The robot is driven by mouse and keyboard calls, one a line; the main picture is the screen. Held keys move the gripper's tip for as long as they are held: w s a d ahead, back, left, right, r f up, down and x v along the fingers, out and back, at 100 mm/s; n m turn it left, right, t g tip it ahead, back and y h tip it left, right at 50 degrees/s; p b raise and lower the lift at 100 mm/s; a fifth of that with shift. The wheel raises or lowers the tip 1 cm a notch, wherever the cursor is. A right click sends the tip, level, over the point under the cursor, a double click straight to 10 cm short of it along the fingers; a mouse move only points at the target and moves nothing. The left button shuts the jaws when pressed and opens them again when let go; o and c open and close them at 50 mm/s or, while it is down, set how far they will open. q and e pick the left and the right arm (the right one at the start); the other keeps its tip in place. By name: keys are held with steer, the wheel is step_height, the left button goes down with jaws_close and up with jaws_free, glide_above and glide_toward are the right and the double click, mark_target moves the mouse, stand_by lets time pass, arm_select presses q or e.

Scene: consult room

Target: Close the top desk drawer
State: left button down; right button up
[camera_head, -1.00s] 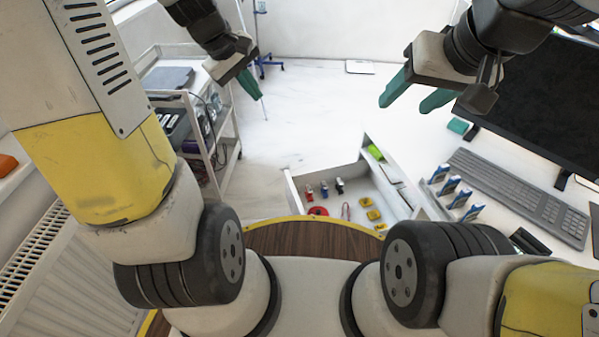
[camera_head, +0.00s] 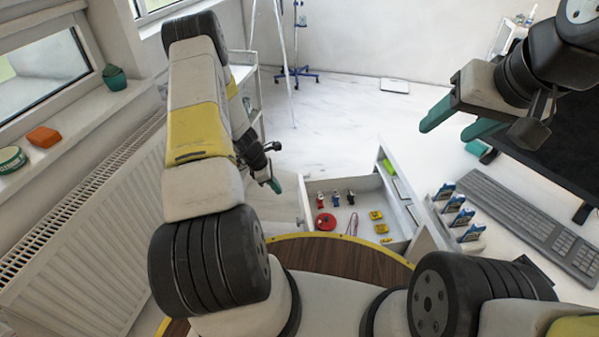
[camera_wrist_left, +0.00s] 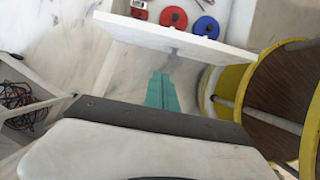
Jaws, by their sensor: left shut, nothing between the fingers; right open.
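The top desk drawer (camera_head: 304,212) is white and stands pulled out to the left from the desk. Small items lie inside it. In the left wrist view its front panel (camera_wrist_left: 190,40) runs across the upper part of the picture. My left gripper (camera_head: 275,186) is shut and empty, outside the drawer and to the left of its front panel. In the left wrist view its teal fingers (camera_wrist_left: 162,92) are together, pointing toward the panel with what looks like a small gap. My right gripper (camera_head: 458,121) is open and empty, above the desk.
A monitor, a keyboard (camera_head: 528,222) and a holder with several blue-and-white packs (camera_head: 457,218) are on the desk (camera_head: 450,178). A radiator (camera_head: 85,225) and window sill are at the left. A cart (camera_head: 246,75) stands behind my left arm. Open floor lies beyond the drawer.

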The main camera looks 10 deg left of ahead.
arm_select(q)
steer(key=w+d+f, duration=0.2)
steer(key=d+f, duration=0.5)
steer(key=f, duration=0.1)
steer(key=shift+w+f, duration=0.25)
steer(key=shift+w, duration=0.05)
